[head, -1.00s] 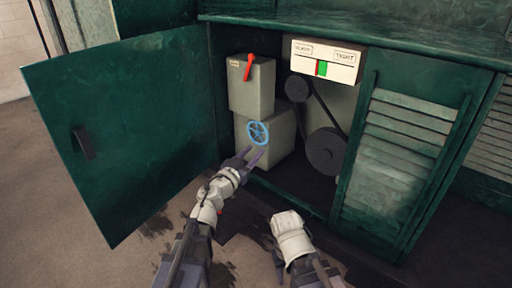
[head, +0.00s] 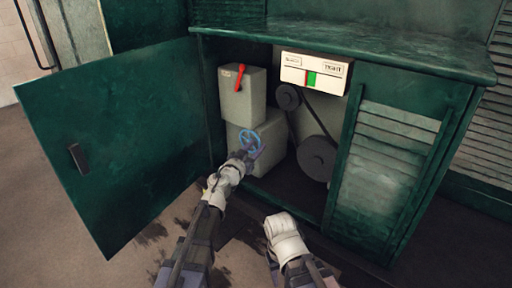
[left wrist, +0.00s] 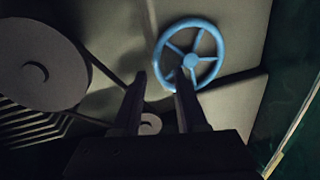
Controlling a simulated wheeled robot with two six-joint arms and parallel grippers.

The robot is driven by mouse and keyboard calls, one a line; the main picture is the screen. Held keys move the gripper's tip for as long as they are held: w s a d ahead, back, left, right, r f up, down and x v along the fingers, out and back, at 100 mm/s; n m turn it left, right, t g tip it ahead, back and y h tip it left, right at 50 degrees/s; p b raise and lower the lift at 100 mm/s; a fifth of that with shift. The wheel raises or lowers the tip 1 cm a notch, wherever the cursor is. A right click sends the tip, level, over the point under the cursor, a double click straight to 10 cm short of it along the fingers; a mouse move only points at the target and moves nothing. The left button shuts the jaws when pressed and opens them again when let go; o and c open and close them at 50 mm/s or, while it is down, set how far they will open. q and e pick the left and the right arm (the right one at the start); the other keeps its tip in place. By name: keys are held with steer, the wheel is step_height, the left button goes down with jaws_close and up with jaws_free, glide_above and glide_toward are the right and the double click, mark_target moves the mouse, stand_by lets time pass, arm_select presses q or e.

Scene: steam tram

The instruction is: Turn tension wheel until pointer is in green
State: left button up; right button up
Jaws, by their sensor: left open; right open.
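The blue spoked tension wheel (head: 251,141) is on the lower grey box inside the open cabinet. My left gripper (head: 247,154) is at the wheel with its fingers open. In the left wrist view the wheel (left wrist: 191,61) is ahead, and the right finger of the gripper (left wrist: 160,74) overlaps its lower rim and a spoke. I cannot tell whether they touch. The white gauge (head: 316,72) above has a green zone (head: 311,79). A thin red mark shows at the zone's left edge; its exact place is too small to tell. My right gripper (head: 284,232) is low, outside the cabinet, its fingers hardly visible.
The green door (head: 120,140) stands open at the left. A grey box (head: 242,95) with a red lever (head: 239,76) sits above the wheel. Belt pulleys (head: 317,158) are to the right. A louvred panel (head: 390,160) closes the cabinet's right side.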

arm_select(q)
steer(key=shift+w+d, duration=0.1)
steer(key=shift+w, duration=0.2)
steer(key=shift+c, duration=0.3)
jaws_close()
